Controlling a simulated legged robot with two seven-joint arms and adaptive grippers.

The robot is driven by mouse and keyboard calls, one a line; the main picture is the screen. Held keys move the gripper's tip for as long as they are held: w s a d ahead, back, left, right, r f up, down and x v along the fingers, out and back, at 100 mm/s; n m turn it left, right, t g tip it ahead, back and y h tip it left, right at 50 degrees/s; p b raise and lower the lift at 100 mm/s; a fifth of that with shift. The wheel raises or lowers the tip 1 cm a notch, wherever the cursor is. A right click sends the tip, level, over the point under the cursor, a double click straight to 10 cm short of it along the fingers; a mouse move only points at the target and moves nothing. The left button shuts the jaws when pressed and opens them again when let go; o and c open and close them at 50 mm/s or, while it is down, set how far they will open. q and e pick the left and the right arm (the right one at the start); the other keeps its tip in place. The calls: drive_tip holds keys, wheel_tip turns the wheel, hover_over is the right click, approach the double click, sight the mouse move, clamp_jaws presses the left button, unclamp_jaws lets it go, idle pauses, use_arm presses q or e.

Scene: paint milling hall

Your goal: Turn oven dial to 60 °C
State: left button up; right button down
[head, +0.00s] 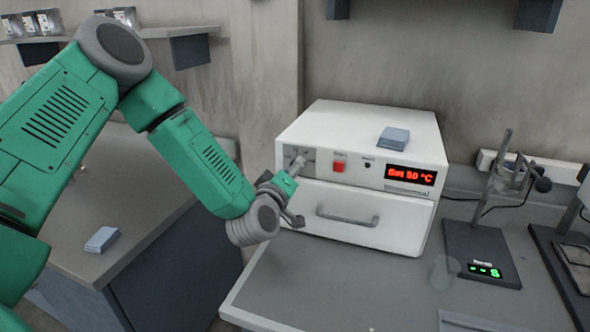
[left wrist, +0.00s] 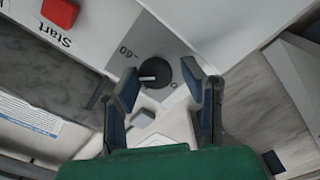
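The white oven (head: 370,215) stands on the grey bench, with a dark dial at the left of its front, mostly hidden behind my gripper in the head view. In the left wrist view the dial (left wrist: 158,72) is a black knob with a pale pointer line towards picture left; a "60" mark lies to its upper left. The red display (head: 410,176) reads "Set" and a number like 30 °C, blurred. My left gripper (head: 292,180) is at the dial. In the left wrist view its open fingers (left wrist: 160,75) stand either side of the knob; contact cannot be told. My right gripper is not in view.
A red Start button (head: 339,166) sits right of the dial, above the drawer-like door's handle (head: 347,216). A blue-grey block (head: 394,138) lies on the oven. A stirrer stand (head: 482,252) and a clear beaker (head: 445,271) stand to the right. The bench front is clear.

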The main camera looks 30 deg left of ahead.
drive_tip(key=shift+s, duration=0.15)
use_arm(q)
drive_tip(key=v, duration=1.2)
drive_tip(key=shift+a+f, duration=0.1)
drive_tip(key=shift+w, duration=0.1)
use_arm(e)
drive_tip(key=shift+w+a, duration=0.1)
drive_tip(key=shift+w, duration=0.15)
